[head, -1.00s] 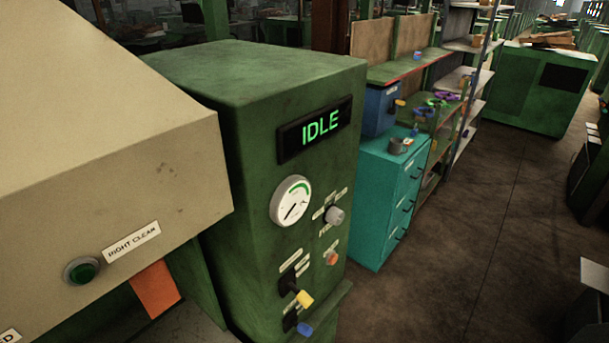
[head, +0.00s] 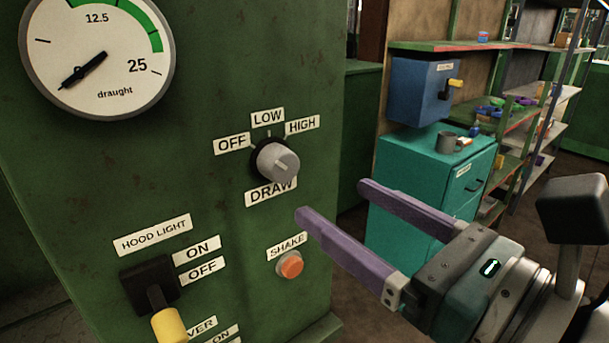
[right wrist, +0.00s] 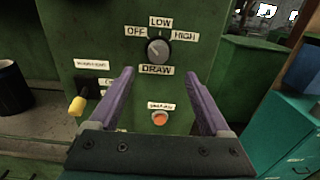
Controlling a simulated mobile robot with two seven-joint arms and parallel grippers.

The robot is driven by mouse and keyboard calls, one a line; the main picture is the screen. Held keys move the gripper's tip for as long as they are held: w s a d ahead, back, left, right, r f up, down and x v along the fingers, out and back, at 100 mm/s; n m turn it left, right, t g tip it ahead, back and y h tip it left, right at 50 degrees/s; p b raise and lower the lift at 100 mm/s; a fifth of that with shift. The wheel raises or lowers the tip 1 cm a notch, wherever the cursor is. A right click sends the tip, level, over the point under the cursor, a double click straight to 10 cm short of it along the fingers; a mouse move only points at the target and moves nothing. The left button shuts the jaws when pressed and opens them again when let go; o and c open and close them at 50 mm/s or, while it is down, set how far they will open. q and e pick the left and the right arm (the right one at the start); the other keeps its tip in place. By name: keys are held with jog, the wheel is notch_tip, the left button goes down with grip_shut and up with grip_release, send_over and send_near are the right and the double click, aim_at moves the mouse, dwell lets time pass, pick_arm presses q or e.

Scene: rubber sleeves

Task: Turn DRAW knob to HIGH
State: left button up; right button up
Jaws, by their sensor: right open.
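The grey DRAW knob (head: 278,162) sits on the green panel, with labels OFF at its left, LOW above and HIGH (head: 302,125) at upper right. It also shows in the right wrist view (right wrist: 158,50). I cannot tell surely which label its mark points to. My right gripper (head: 333,202) is open and empty, with purple fingers. It is below and right of the knob in the head view, apart from it. In the right wrist view the fingertips (right wrist: 159,76) spread either side below the knob. My left gripper is not in view.
The orange SHAKE button (head: 291,265) is below the knob, near my right fingers. The yellow-tipped HOOD LIGHT lever (head: 168,322) sticks out at lower left. The draught gauge (head: 97,55) has its needle low. A teal cabinet (head: 415,215) stands behind at right.

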aim_at(287, 170)
jog(key=x, duration=0.8)
jog(key=shift+a, duration=0.25)
jog(key=shift+w+a, duration=0.4)
jog(key=shift+w, duration=0.2)
jog(key=shift+c, duration=0.3)
jog(key=c, duration=0.5)
grip_shut()
